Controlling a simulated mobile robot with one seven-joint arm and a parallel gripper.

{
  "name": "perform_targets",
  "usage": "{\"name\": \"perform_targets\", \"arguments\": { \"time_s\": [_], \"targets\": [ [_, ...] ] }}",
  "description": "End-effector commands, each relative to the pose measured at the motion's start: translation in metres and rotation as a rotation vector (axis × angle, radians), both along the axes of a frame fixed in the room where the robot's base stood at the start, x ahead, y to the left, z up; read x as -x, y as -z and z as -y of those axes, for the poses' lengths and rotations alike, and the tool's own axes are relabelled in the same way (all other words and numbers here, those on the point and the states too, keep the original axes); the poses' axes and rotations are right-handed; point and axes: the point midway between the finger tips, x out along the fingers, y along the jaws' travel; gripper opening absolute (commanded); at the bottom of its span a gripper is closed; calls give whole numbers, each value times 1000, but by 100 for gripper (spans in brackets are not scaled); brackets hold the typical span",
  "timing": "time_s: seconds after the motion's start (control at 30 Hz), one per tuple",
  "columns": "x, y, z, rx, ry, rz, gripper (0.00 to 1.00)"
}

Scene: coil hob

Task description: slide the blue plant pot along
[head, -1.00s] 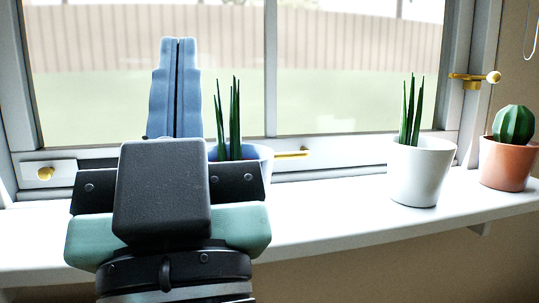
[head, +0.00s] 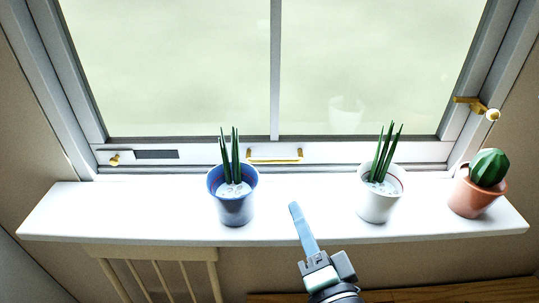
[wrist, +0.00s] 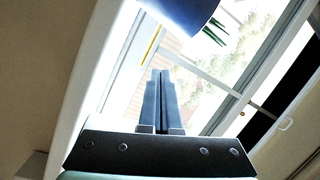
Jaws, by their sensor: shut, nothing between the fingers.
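The blue plant pot (head: 233,208) stands upright on the white windowsill, left of centre, with green spiky leaves and pale stones inside. My gripper (head: 294,207) is to the right of the blue pot, apart from it in the head view, its narrow blue-grey fingers together and empty. It points up and slightly left over the sill's front part. In the wrist view the shut fingers (wrist: 159,74) point up toward the blue pot (wrist: 183,8), which is cut off by the top edge, with its leaf tips showing at its right.
The white windowsill (head: 120,210) has free room left of the blue pot. A white pot (head: 375,207) with spiky leaves and a terracotta pot (head: 470,200) with a cactus stand to the right. A brass handle (head: 275,158) is on the window frame behind.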

Motion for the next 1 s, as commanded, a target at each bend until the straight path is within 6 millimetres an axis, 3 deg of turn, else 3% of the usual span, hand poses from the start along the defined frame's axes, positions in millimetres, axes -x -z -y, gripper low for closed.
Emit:
{"name": "perform_targets", "arguments": {
  "time_s": [0.03,0.23,0.47,0.67,1.0],
  "targets": [
    [8,-10,4,-73,-2,-41,0],
    [33,1,12,-315,-10,-129,0],
    [41,7,14,-409,-9,-154,0],
    [14,6,8,-407,-12,-152,0],
    [-56,6,-10,-405,-11,-152,0]
  ]
}}
